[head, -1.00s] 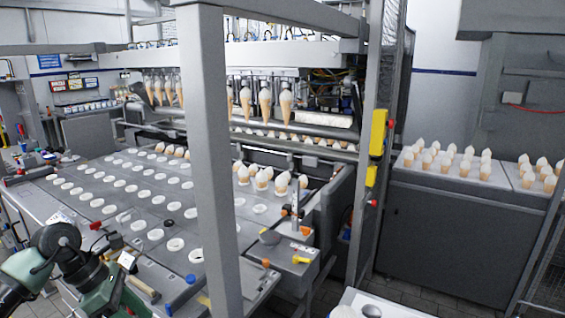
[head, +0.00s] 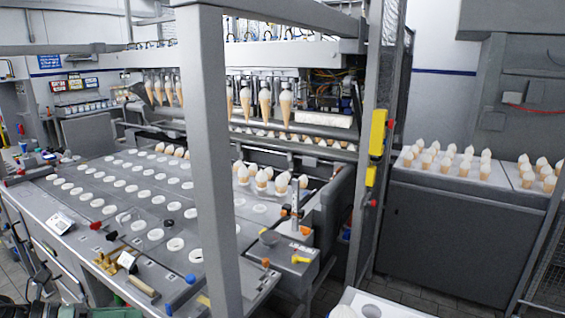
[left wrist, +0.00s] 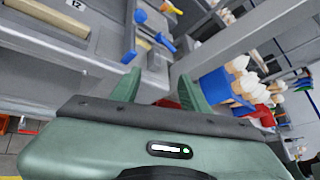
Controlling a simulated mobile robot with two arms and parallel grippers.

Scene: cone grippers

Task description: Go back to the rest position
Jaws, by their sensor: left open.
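My left gripper (left wrist: 160,88) shows in the left wrist view as a green body with two green fingers apart and nothing between them. Only green and dark parts of my left arm show at the bottom left edge of the head view. My right gripper is in neither current view.
A grey machine table (head: 115,232) with rows of white-rimmed holes fills the left. Cones hang under the machine behind it. A grey post (head: 212,160) stands in front. White-topped cones stand on a grey cabinet (head: 455,235) at right. Blue-handled tools (left wrist: 140,16) show in the left wrist view.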

